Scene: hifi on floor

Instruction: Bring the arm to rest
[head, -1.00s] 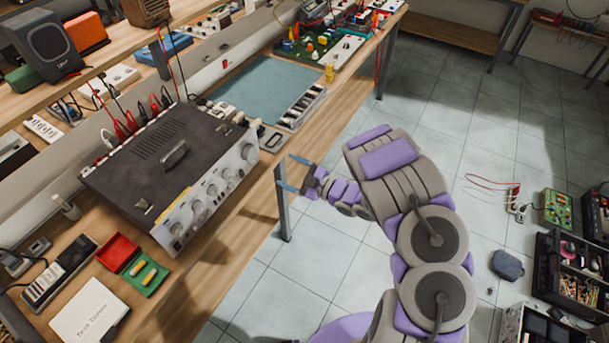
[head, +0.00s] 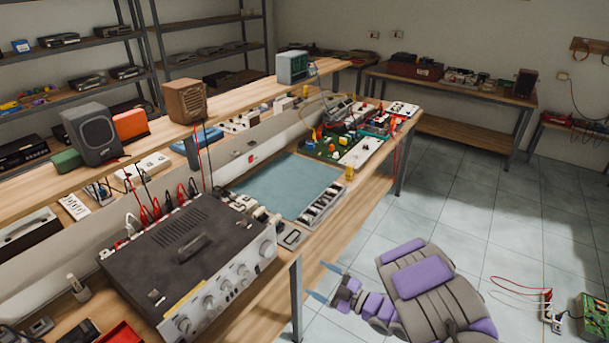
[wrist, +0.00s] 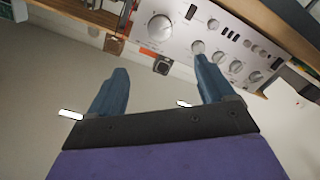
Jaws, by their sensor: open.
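My gripper (head: 322,283) is open and empty in the head view, with its blue fingers in front of the workbench's front edge, near a metal table leg. My purple and grey arm reaches in from the lower right. In the wrist view my gripper (wrist: 160,95) shows two blue fingers spread apart with nothing between them. Beyond them in the wrist view is the knobbed front of a hi-fi amplifier (wrist: 215,45). The same dark-topped amplifier (head: 180,250) stands on the bench to the left of my gripper in the head view.
The wooden workbench (head: 385,178) holds a blue-green mat (head: 285,185) and a green circuit board (head: 322,148). A shelf above carries a grey speaker (head: 92,133) and a brown speaker (head: 187,101). Red cables and a green board (head: 594,318) lie at right.

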